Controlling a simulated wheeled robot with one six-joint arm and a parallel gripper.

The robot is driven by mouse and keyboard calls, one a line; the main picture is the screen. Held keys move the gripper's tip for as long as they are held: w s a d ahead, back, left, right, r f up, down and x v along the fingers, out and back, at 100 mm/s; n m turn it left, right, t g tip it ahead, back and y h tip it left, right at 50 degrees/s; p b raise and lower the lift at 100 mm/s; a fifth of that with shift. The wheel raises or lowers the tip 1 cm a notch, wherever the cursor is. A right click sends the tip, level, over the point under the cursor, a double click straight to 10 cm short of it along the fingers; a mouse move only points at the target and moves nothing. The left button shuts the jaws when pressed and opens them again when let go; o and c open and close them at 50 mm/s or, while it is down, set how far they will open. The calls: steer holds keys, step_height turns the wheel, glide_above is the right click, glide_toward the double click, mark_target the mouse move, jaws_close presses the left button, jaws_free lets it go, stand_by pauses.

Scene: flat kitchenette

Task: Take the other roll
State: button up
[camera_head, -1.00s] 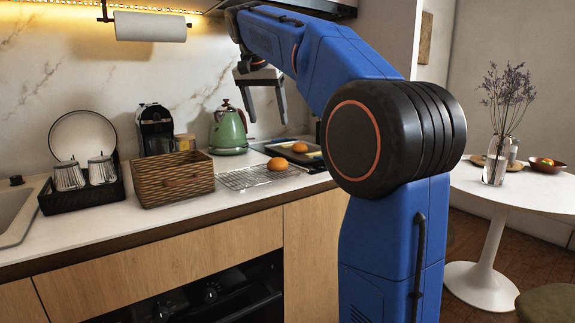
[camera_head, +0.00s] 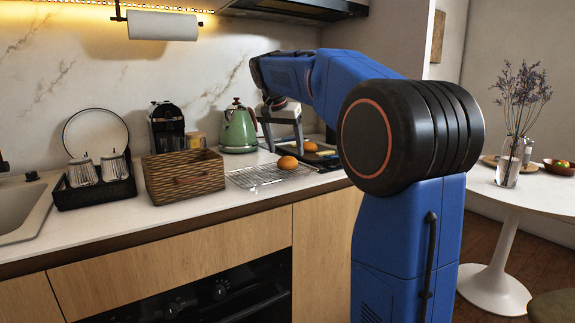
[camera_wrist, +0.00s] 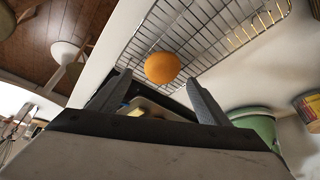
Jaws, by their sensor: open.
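One round orange-brown roll (camera_head: 287,163) sits on the wire cooling rack (camera_head: 262,179), near its right end. Another roll (camera_head: 310,146) lies farther back on a dark tray (camera_head: 328,163). My gripper (camera_head: 286,149) is open and empty, pointing down, with its fingertips above and behind the rack roll in the head view. In the wrist view a single roll (camera_wrist: 162,67) shows just beyond and between the fingertips (camera_wrist: 158,79), at the edge of the rack (camera_wrist: 200,38). The fingers appear apart from it. The second roll is not clearly visible there.
A wicker basket (camera_head: 184,180) stands left of the rack. A green kettle (camera_head: 238,131) stands close behind, left of my gripper. A coffee machine (camera_head: 166,128) and a dish rack (camera_head: 95,193) are farther left. The counter's front edge (camera_head: 200,225) is clear.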

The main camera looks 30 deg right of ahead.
mark_target(286, 158)
steer(key=x, duration=0.5)
steer(key=shift+a+f, duration=0.1)
steer(key=shift+a, duration=0.1)
steer(key=c, duration=1.1)
